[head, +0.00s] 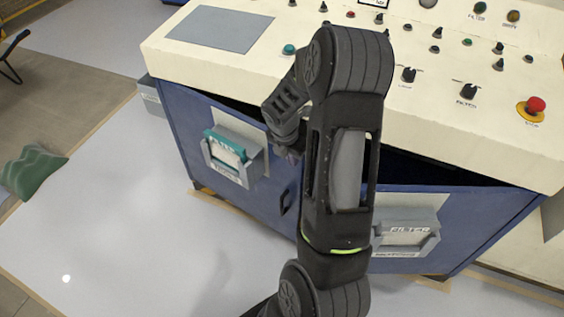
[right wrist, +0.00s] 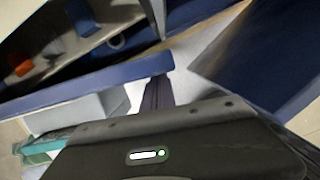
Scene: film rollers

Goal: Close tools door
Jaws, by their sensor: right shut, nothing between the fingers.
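The blue cabinet under the cream panel has two doors, both standing ajar with dark gaps above them. The left door (head: 230,195) carries a grey holder with a teal item (head: 225,145) and a dark handle (head: 287,197). The right door (head: 455,232) carries another grey holder (head: 405,237). I cannot read which is the tools door. My right gripper (head: 290,152) is at the left door's upper inner edge, partly hidden by my arm. In the right wrist view its dark shut fingers (right wrist: 157,92) are empty, beside a blue door edge (right wrist: 90,85); contact is unclear.
The cream control panel (head: 420,90) with knobs and a red stop button (head: 535,105) overhangs the doors. The wrist view shows the interior with an orange item (right wrist: 22,66) and a blue item (right wrist: 82,18). A green object (head: 33,172) lies left; the pale floor (head: 100,240) is clear.

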